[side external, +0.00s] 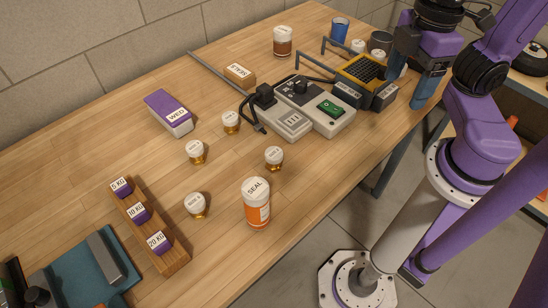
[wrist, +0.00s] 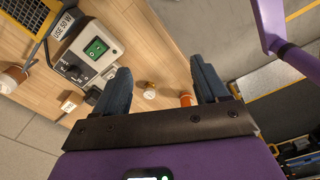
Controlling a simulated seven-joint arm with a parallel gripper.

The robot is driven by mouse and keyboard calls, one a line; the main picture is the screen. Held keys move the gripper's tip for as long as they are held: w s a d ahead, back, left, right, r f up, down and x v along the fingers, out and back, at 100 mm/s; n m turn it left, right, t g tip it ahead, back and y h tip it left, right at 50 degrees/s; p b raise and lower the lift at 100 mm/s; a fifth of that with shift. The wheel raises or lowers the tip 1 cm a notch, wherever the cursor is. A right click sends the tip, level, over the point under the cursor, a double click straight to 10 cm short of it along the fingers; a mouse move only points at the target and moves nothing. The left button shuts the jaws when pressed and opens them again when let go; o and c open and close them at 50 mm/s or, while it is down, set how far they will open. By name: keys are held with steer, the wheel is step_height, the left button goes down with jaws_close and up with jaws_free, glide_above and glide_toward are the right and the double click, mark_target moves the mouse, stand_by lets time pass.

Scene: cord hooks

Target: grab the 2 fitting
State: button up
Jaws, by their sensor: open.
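Several small brass fittings with white labelled caps stand on the wooden table. In the side view they are at the centre (side external: 231,122), left of centre (side external: 196,152), right of centre (side external: 274,158) and nearer the front (side external: 196,205). Their cap print is too small to read, so I cannot tell which is the 2. My gripper (side external: 413,78) is at the upper right, above the table's right edge, apart from the fittings. In the wrist view my gripper (wrist: 160,76) is open and empty. One fitting (wrist: 149,90) shows between its fingers, at a distance.
An orange SEAL bottle (side external: 257,205) stands beside the fittings. A grey device with a green switch (side external: 330,108) and a black-yellow unit (side external: 365,80) lie near my gripper. A wooden weight rack (side external: 174,262) and purple WED box (side external: 168,113) stand left. Clear table lies between.

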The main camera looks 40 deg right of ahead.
mark_target(268, 157)
steer(key=w+a+f+n+t+h, duration=0.2)
steer(key=w+n+t+h, duration=0.1)
steer(key=w+n+t, duration=0.65)
steer(key=w+a+r+n+t+y, duration=0.1)
steer(key=a+n+t+y, duration=0.1)
steer(key=a+n+y, duration=0.5)
steer(key=w+a+r+n+t, duration=0.1)
steer(key=a+n, duration=0.4)
steer(key=n, duration=0.6)
steer(key=shift+m, duration=0.25)
step_height(268, 157, down, 21)
steer(key=shift+s+r, duration=0.1)
steer(key=shift+r, duration=0.05)
steer(key=shift+w+f, duration=0.25)
steer(key=shift+f, duration=0.05)
steer(key=shift+x, duration=3.5)
steer(key=c, duration=1.1)
